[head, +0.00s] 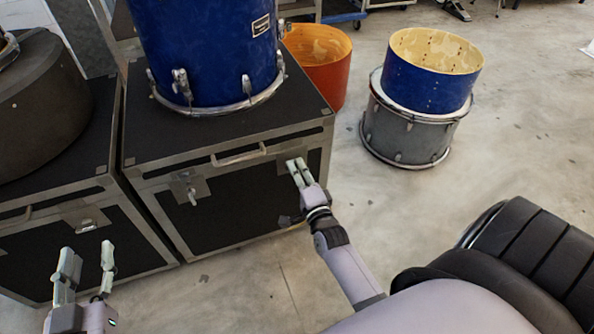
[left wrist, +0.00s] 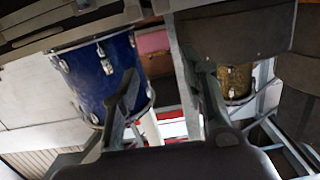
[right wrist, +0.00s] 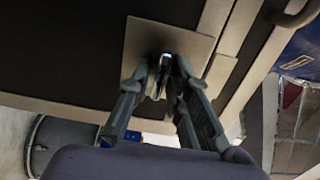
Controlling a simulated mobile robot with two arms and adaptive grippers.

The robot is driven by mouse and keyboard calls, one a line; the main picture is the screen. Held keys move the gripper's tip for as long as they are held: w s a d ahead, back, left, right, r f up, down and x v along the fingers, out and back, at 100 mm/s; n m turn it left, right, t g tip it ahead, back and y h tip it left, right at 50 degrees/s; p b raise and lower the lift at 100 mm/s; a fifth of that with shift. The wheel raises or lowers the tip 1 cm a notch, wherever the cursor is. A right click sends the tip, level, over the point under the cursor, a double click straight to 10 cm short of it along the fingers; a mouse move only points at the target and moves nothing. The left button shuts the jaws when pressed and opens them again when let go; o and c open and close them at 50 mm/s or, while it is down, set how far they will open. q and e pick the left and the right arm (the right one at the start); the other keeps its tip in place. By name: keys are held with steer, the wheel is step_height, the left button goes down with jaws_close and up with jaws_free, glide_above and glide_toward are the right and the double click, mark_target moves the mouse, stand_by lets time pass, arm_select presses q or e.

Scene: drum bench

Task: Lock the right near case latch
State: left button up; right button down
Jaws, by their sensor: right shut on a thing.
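The black case (head: 235,197) with metal edging stands in the middle of the head view. Its right front latch (right wrist: 163,68) shows in the right wrist view on a square metal plate (right wrist: 190,45). My right gripper (head: 295,170) is at that latch, its fingertips (right wrist: 162,75) shut on it from both sides. In the head view the fingers hide most of the latch, so its exact turn cannot be told. The case's left front latch (head: 191,193) is in plain view and free. My left gripper (head: 87,256) is open and empty, low at the left.
A blue drum (head: 210,50) stands on the case, above the front handle (head: 238,156). Another black case (head: 75,240) stands at left. An orange drum (head: 322,70) and stacked blue and grey drums (head: 408,135) stand right. A black seat (head: 525,255) is near right.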

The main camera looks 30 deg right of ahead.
stand_by(0.3)
arm_select(q)
steer(key=s+a+f+g+y+p, duration=0.2)
steer(key=s+a+f+g+p, duration=0.1)
steer(key=s+f+g, duration=0.5)
steer(key=s+a+f+g+y+p, duration=0.1)
steer(key=s+a+f+g+p, duration=0.1)
steer(key=s+g, duration=0.15)
steer(key=s+a+f+g+y+p, duration=0.1)
steer(key=s+a+f+g+p, duration=0.1)
steer(key=s, duration=0.3)
steer(key=p+x, duration=0.1)
steer(key=x, duration=0.6)
steer(key=shift+s+d+n+p, duration=0.3)
steer(key=shift+d+p, duration=0.05)
steer(key=shift+d, duration=0.15)
arm_select(e)
steer(key=shift+n, duration=8.9)
arm_select(q)
steer(key=shift+f, duration=0.1)
arm_select(e)
steer(key=c, duration=1.7)
jaws_free()
